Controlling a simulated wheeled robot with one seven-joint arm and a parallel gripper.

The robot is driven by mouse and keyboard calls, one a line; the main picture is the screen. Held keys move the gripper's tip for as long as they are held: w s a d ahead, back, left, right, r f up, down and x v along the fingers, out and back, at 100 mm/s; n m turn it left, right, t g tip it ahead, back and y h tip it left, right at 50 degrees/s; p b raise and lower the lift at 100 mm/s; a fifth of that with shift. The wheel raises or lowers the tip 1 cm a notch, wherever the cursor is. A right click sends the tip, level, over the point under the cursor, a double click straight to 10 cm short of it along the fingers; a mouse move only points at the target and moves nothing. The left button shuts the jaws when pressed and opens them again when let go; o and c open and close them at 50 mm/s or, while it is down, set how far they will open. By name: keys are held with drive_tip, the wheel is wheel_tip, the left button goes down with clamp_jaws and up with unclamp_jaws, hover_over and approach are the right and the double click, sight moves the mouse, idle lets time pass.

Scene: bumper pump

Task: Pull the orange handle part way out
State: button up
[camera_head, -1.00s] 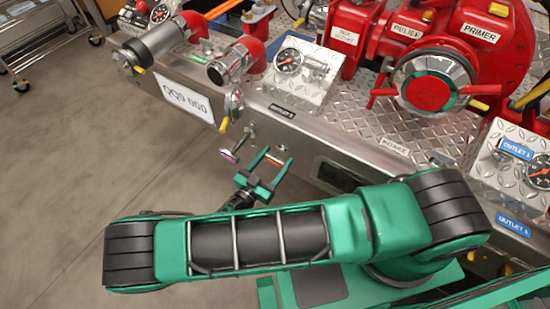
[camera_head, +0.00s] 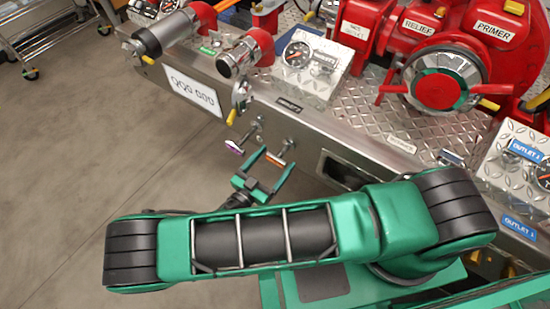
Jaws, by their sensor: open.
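The orange handle (camera_head: 274,160) is a short bar on a thin metal rod that sticks out from the front face of the bumper panel. My gripper (camera_head: 276,162) is open, with green fingers, just in front of the panel. In this view the handle shows between the two fingertips. I cannot tell whether the fingers touch it or how deep it sits between them.
A purple handle (camera_head: 234,147) on its own rod stands just left of the gripper. A yellow-tipped valve lever (camera_head: 232,116) hangs above it. The metal bumper (camera_head: 300,130) runs behind, with a dark recess (camera_head: 345,171) to the right. The floor (camera_head: 90,180) at left is clear.

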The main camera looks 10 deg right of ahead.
drive_tip(key=v, duration=0.9)
drive_tip(key=shift+s+a, duration=0.25)
drive_tip(key=shift+a, duration=0.05)
